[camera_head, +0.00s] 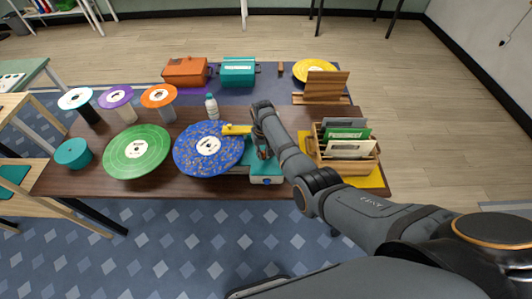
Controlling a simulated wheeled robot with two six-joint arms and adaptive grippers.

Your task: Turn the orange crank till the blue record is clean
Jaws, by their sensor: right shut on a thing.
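The blue record (190,152) with a white label lies at the table's middle, at the left end of a teal machine (262,171). Small light specks are scattered over its blue face. A yellow bar (237,129) reaches over the record's right edge. My right gripper (263,153) points down over the teal machine, just right of the record. It is shut on the orange crank, which its fingers and my arm almost wholly hide. My left gripper is out of view.
A green record (120,150) lies left of the blue one. Several discs on stands, a teal round tub (73,153) and a bottle (211,107) stand around. A wooden crate of sleeves (364,163) stands right of my arm. Orange (185,72) and teal (238,72) boxes stand behind.

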